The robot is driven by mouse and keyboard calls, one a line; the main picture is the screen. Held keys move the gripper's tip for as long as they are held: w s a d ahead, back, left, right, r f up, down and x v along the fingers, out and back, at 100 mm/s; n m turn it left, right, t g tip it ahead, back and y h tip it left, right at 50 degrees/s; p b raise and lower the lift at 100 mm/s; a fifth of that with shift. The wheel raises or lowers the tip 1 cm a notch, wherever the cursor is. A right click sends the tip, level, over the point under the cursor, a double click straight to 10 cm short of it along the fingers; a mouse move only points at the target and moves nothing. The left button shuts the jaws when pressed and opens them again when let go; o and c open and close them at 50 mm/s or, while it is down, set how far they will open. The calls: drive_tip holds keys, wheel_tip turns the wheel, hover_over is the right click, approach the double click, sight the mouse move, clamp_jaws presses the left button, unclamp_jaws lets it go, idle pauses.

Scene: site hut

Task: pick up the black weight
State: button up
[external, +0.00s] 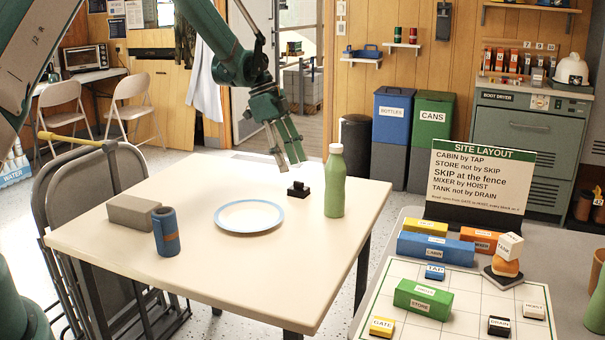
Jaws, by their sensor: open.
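The black weight (298,189) is a small dark block with a knob on top, standing on the cream table (290,287) near its far edge. It is behind and to the right of the white plate. My green gripper (287,166) hangs above the table, its fingers pointing down, just above and slightly left of the weight. The gripper is open and looks empty. It appears apart from the weight, though the exact gap is hard to tell from this view.
A white plate with a blue rim (249,216) lies mid-table. A green bottle (335,181) stands close to the right of the weight. A blue cylinder (166,231) and a grey-brown block (134,213) are at the left. The table's front right is clear.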

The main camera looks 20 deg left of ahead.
sight(298, 182)
drive_tip(key=shift+x, duration=1.3)
drive_tip(key=shift+w+b+x, duration=0.1)
drive_tip(key=shift+b+x, duration=0.35)
drive_tip(key=shift+x, duration=0.85)
drive_tip(key=shift+w+b+x, duration=0.15)
drive_tip(key=shift+b+x, duration=0.3)
drive_tip(key=shift+x, duration=0.85)
drive_tip(key=c, duration=1.2)
drive_tip(key=shift+c, duration=0.2)
drive_tip(key=shift+r+p, duration=0.95)
drive_tip(key=shift+r, duration=4.05)
